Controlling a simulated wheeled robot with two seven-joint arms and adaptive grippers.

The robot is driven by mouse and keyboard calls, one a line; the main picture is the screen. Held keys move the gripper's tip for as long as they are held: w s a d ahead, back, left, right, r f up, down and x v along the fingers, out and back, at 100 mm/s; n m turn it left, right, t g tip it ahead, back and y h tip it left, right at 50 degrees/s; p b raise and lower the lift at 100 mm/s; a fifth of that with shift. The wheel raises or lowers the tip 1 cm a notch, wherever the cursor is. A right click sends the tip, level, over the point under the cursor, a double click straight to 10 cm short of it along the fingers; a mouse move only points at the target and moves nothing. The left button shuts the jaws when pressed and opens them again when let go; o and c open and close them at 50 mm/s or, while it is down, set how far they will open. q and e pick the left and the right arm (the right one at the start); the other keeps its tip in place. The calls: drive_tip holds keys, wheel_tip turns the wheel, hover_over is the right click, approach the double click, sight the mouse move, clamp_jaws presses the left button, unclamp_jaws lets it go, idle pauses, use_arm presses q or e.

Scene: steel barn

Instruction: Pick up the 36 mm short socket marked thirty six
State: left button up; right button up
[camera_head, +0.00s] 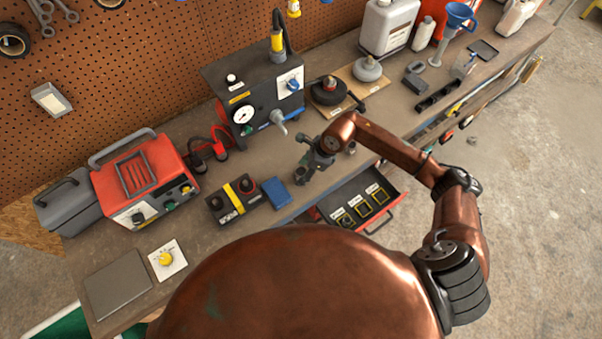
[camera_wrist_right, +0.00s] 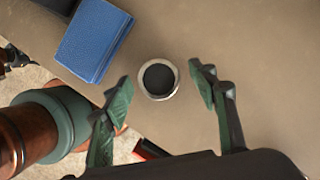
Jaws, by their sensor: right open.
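A short round metal socket (camera_wrist_right: 158,79) with a pale rim and a dark bore stands on the bench top in the right wrist view. Its marking cannot be read. My right gripper (camera_wrist_right: 160,86) is open, with one green finger to the left of the socket and one to the right, and nothing held. In the head view the right gripper (camera_head: 308,168) is over the front part of the bench, right of the blue box, and I cannot make out the socket there. My left gripper is not in view.
A blue box (camera_head: 276,193) lies close to the right gripper; it also shows in the wrist view (camera_wrist_right: 94,40). An open drawer (camera_head: 392,207) with yellow-framed compartments juts out below the bench edge. A gauge unit (camera_head: 258,95) stands behind; a red-grey machine (camera_head: 143,178) is left.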

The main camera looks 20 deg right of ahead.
drive_tip(key=shift+c, duration=0.3)
clamp_jaws()
drive_tip(key=shift+r, duration=0.1)
